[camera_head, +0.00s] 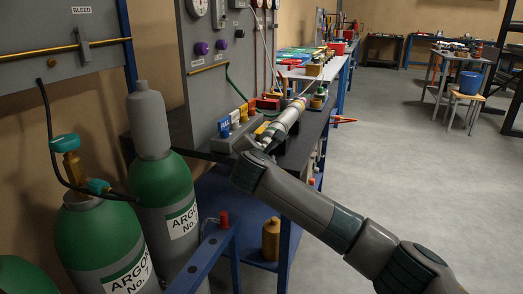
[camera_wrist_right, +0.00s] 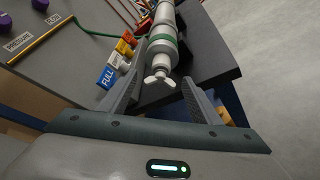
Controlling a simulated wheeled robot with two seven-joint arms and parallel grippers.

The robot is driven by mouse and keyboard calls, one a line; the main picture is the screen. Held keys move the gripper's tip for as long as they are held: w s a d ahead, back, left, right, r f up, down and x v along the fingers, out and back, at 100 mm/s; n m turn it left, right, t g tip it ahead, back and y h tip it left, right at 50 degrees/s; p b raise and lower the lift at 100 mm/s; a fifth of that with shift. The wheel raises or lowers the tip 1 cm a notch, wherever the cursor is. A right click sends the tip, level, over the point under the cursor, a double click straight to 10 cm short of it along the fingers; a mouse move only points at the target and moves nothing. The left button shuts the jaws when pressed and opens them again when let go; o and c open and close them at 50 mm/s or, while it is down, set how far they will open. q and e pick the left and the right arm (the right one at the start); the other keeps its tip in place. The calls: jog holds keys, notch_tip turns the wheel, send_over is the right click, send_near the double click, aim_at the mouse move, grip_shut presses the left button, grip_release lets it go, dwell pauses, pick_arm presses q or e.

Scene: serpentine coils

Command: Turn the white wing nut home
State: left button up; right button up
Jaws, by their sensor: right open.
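The white wing nut (camera_wrist_right: 159,79) sits on the near end of a pale cylinder with a green band (camera_wrist_right: 163,38). In the head view the cylinder (camera_head: 287,119) lies along the dark bench, and I cannot make out the nut there. My right gripper (camera_wrist_right: 162,88) is open, one finger to each side of the nut, with gaps visible on both sides. Whether the fingertips reach level with the nut is hard to tell. In the head view the right gripper (camera_head: 258,148) is at the cylinder's near end. My left gripper is not in view.
The grey panel (camera_head: 205,100) stands left of the cylinder. Blue, yellow and red tags, the blue one marked FULL (camera_wrist_right: 107,78), line its foot. Green argon bottles (camera_head: 165,200) stand at the near left. Open floor (camera_head: 400,150) lies to the right.

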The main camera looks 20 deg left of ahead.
jog(key=shift+w+a+f, duration=0.1)
jog(key=shift+w+f, duration=0.1)
jog(key=shift+w, duration=0.35)
jog(key=c, duration=1.1)
